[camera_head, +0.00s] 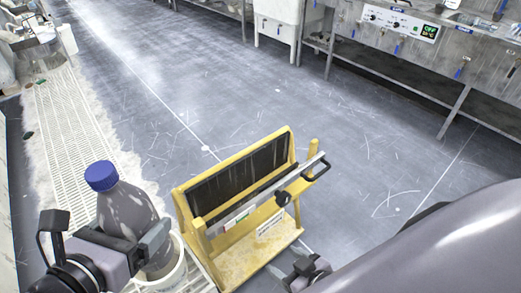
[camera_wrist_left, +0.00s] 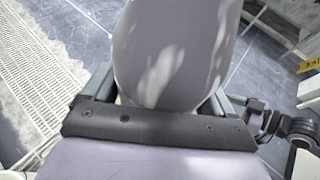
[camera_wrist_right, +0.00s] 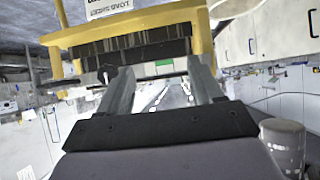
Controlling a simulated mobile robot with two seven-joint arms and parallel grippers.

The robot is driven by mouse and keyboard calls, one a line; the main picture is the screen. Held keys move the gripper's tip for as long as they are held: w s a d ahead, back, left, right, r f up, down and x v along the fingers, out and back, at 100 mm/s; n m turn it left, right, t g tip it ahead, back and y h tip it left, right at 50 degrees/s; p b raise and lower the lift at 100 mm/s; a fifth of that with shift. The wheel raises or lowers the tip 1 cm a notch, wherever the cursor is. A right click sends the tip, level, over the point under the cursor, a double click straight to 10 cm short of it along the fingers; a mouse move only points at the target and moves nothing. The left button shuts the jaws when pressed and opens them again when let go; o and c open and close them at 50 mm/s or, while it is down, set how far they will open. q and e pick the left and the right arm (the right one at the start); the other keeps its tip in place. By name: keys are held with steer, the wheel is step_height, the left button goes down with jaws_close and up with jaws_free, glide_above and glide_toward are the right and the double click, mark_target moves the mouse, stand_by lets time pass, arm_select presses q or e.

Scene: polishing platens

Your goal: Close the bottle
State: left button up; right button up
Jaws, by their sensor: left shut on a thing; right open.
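A grey-purple bottle (camera_head: 127,212) with a blue cap (camera_head: 101,175) stands slightly tilted at the lower left of the head view. The cap sits on the bottle's top; how tight it is I cannot tell. My left gripper (camera_head: 145,245) is shut around the bottle's body. The bottle's lower part is in or just over a white bucket (camera_head: 176,272). In the left wrist view, the bottle (camera_wrist_left: 175,50) fills the space between the fingers, and its cap is out of view. My right gripper (camera_head: 308,268) is open and empty, low beside the yellow stand, apart from the bottle.
A yellow stand (camera_head: 245,267) with a dark slotted panel and a handled bar is between my grippers; it shows large in the right wrist view (camera_wrist_right: 205,40). White floor grating (camera_head: 70,130) runs along the left. Metal benches (camera_head: 390,45) line the back. The middle floor is clear.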

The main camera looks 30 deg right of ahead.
steer(key=shift+s+d+f+g, duration=0.3)
steer(key=shift+s+f, duration=0.1)
steer(key=shift+s, duration=0.25)
